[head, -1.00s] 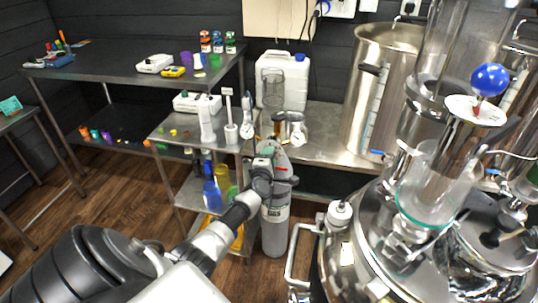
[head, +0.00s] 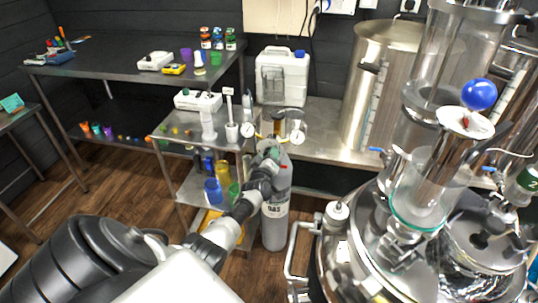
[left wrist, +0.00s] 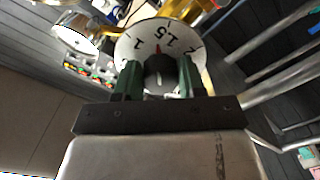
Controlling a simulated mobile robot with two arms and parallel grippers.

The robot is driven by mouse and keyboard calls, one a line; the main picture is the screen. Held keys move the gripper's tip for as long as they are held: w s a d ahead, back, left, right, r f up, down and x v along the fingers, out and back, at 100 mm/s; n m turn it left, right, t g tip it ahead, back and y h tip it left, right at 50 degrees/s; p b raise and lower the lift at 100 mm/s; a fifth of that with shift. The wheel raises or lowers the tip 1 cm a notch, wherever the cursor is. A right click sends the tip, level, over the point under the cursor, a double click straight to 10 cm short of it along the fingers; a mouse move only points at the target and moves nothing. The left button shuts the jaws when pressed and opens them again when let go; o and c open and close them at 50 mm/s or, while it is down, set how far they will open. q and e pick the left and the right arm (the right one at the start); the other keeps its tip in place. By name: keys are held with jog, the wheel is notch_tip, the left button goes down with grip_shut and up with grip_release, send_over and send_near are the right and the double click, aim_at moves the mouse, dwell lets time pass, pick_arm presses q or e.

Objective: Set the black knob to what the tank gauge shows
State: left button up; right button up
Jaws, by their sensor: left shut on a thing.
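The black knob (left wrist: 160,72) sits in front of a round white dial (left wrist: 128,48) in the left wrist view. The dial carries black numerals, partly legible, and a red mark shows above the knob. My left gripper (left wrist: 158,80) is shut on the knob, one green finger on each side. In the head view my left gripper (head: 268,158) is at the top of the grey gas cylinder (head: 276,212) and hides the knob. Two white-faced gauges, a left one (head: 248,130) and a right one (head: 298,138), flank the cylinder top. Their readings are too small to tell. My right gripper is out of view.
A steel vessel with glass columns (head: 425,195) stands close on the right. A bench with a white jerrycan (head: 283,80) and a tall steel pot (head: 375,95) is behind the cylinder. A shelf cart (head: 170,140) stands on the left. Wood floor shows at lower left.

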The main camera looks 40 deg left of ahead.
pick_arm(q)
jog(key=shift+f+m, duration=0.15)
jog(key=shift+m, duration=1.15)
jog(key=o, duration=0.9)
jog(key=shift+p, duration=0.3)
jog(key=p+v, duration=0.2)
jog(key=v, duration=0.8)
jog(key=shift+s+d, duration=0.15)
jog(key=shift+s, duration=0.25)
